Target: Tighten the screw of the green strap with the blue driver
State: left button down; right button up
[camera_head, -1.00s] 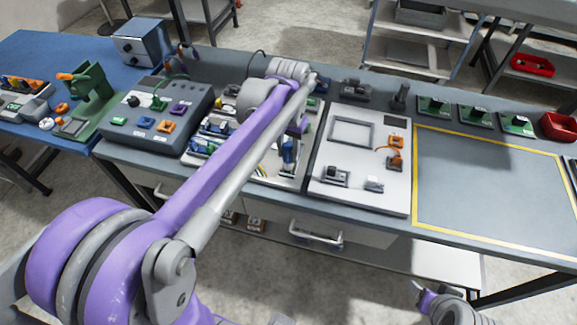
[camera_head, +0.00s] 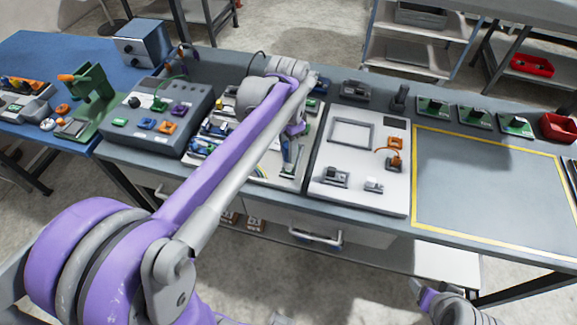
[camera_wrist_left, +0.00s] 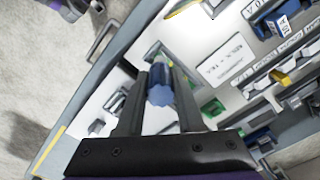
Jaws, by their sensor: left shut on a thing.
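My left gripper (camera_wrist_left: 160,95) shows in the left wrist view with one finger on each side of the blue driver (camera_wrist_left: 160,88). It is shut on the driver's handle. In the head view, my left gripper (camera_head: 291,153) is low over the right part of the white panel, mostly behind its own arm. A small green part (camera_wrist_left: 213,108) lies beside the right finger in the wrist view; I cannot tell if it is the green strap. The screw and driver tip are hidden. Part of my right arm shows at the lower right of the head view; its jaw state is unclear.
A white panel (camera_head: 347,190) with a frame, an orange cable part (camera_head: 394,152) and small clamps lies just right. A grey control box (camera_head: 170,105) stands left. The yellow-outlined area (camera_head: 490,185) is clear. A red bin (camera_head: 562,127) is far right.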

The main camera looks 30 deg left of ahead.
pick_arm(q)
jog(key=shift+w+r, duration=0.1)
jog(key=shift+r, duration=0.25)
pick_arm(e)
jog(key=shift+w+r, duration=0.15)
jog(key=shift+r, duration=0.1)
pick_arm(q)
jog(key=shift+r+p, duration=0.35)
jog(key=shift+r, duration=0.2)
jog(key=shift+r+p, duration=0.85)
jog(key=shift+r, duration=0.95)
jog(key=shift+f, duration=0.1)
pick_arm(e)
jog(key=r, duration=0.1)
jog(key=w+r, duration=0.1)
jog(key=r, duration=0.1)
jog(key=shift+w+r, duration=0.1)
jog(key=shift+w, duration=0.15)
